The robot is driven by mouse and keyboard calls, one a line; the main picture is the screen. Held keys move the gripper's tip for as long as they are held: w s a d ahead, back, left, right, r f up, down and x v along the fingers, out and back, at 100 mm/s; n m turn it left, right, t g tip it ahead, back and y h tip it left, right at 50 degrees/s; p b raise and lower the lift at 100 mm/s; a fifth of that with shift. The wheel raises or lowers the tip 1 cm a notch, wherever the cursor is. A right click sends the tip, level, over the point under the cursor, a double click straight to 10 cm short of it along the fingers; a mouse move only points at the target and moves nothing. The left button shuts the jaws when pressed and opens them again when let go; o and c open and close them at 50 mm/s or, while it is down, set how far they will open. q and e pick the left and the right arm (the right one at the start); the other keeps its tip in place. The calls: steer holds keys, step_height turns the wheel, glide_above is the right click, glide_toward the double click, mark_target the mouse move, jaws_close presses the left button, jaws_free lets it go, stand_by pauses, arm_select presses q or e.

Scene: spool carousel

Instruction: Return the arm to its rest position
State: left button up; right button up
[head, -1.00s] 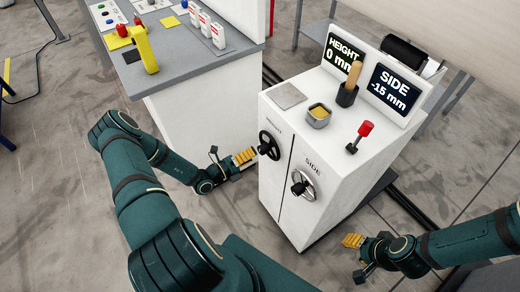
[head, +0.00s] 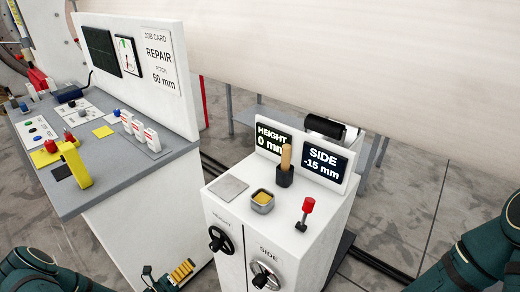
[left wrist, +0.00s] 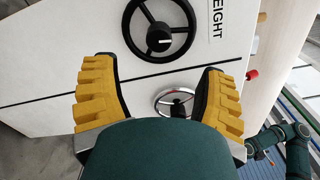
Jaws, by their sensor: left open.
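My left gripper (head: 175,276) shows at the bottom of the head view, beside the lower left side of the white cabinet (head: 228,232). In the left wrist view my left gripper (left wrist: 160,95) is open and empty, its yellow ridged fingers wide apart. The black HEIGHT handwheel (left wrist: 160,28) lies beyond the fingertips, with the chrome SIDE handwheel (left wrist: 175,102) partly hidden behind my wrist. In the head view both the HEIGHT handwheel (head: 221,240) and the SIDE handwheel (head: 264,276) are on the cabinet front. My right arm (head: 470,255) shows at the right edge; its gripper is out of frame.
The cabinet top holds a wooden-handled tool (head: 285,160), a small tin (head: 262,201) and a red-knobbed lever (head: 306,213). Displays read HEIGHT 0 mm and SIDE -15 mm. A grey workbench (head: 130,168) stands left with a job card (head: 160,52). A large pale roll (head: 380,75) spans behind.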

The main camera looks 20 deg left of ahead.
arm_select(q)
steer(key=s+d+m+g+h, duration=0.3)
steer(key=d+m+g+h, duration=0.4)
steer(key=d+m+g, duration=0.75)
steer(key=s+d+m+g+y, duration=0.4)
steer(key=s+d+m+y, duration=0.4)
steer(key=m, duration=1.1)
steer(key=w+d+r+m+t+y, duration=0.2)
steer(key=w+d+r+m+t, duration=0.1)
steer(key=m, duration=0.6)
steer(key=shift+w+d+r+m+t, duration=0.35)
steer(key=shift+w+d+r, duration=0.3)
steer(key=shift+w+d, duration=0.05)
steer(key=shift+a, duration=0.1)
